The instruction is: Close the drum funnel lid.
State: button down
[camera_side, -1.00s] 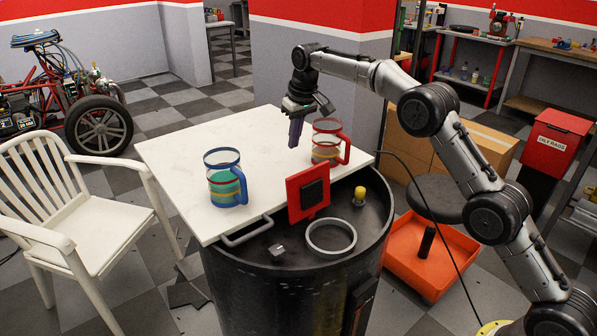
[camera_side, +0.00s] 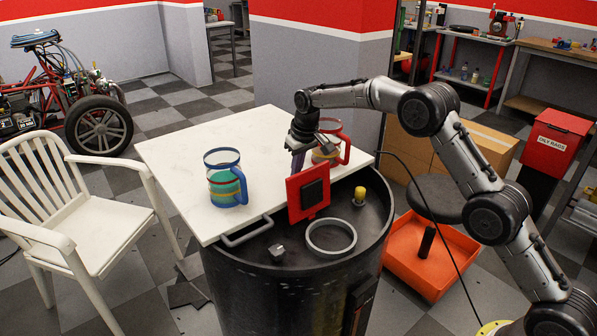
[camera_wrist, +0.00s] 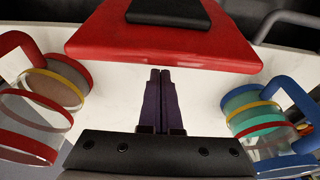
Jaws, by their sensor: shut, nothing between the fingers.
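The drum funnel lid (camera_side: 294,194) is a red square plate with a black pad. It stands raised on the black drum (camera_side: 360,225), beside the grey funnel ring (camera_side: 330,247). In the wrist view the red lid (camera_wrist: 165,45) spans the top of the picture, just ahead of the fingers. My gripper (camera_side: 297,165) is shut and empty, low behind the lid on the tabletop side; the lid hides part of the fingertips. The closed fingers (camera_wrist: 161,75) point at the lid's edge in the wrist view. I cannot tell whether they touch it.
A blue-handled jug (camera_side: 227,187) stands left on the white tabletop (camera_side: 190,150). A red-handled jug (camera_side: 335,130) stands close right of my gripper, partly hidden. A yellow-topped bung (camera_side: 360,195) and a grey handle (camera_side: 247,232) are near the lid.

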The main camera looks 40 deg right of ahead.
jog(key=shift+s, duration=0.45)
jog(key=shift+s+r, duration=0.1)
jog(key=shift+s+t, duration=0.2)
jog(key=shift+t, duration=0.1)
